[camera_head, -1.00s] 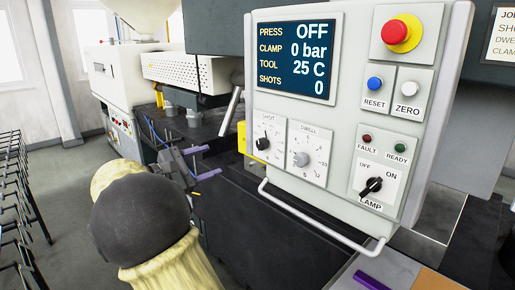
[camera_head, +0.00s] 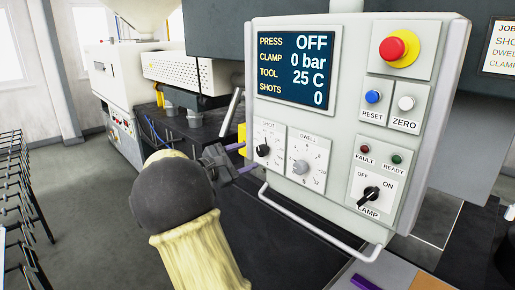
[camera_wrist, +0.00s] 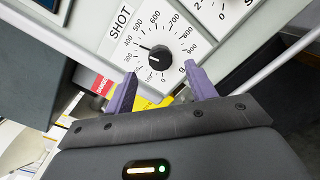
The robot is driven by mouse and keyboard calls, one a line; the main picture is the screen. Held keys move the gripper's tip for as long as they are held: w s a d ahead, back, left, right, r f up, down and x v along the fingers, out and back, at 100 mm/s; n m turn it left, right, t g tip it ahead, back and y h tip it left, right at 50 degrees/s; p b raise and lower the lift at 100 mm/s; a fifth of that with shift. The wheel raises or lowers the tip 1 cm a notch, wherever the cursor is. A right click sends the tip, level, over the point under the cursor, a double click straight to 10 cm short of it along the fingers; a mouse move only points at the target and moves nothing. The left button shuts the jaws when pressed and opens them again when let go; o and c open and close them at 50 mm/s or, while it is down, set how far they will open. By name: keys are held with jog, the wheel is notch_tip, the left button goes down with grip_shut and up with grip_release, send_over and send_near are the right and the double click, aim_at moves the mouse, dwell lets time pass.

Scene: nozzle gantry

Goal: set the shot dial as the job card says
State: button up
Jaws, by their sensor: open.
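The shot dial (camera_head: 263,150) is a black knob on a white scale plate at the lower left of the control panel. It also shows in the wrist view (camera_wrist: 160,57), where its white pointer line points to the upper left, near the 300 to 400 marks. My gripper (camera_head: 243,158) is just in front of the panel, close to the dial. In the wrist view its two purple fingers (camera_wrist: 160,76) are apart with nothing between them, below the knob and not around it. The job card (camera_head: 502,47) is cut off at the right edge; its values are out of view.
The dwell dial (camera_head: 300,167) sits right beside the shot dial. A pale handrail (camera_head: 318,230) runs along the panel's lower edge. The lamp switch (camera_head: 370,195) and red stop button (camera_head: 394,48) are farther right. The screen (camera_head: 296,66) reads press OFF.

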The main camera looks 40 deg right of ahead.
aim_at(260, 151)
jog(key=d+p, duration=0.1)
jog(key=d, duration=0.4)
jog(key=shift+w+d, duration=0.1)
jog(key=shift+d, duration=0.1)
jog(key=c, duration=1)
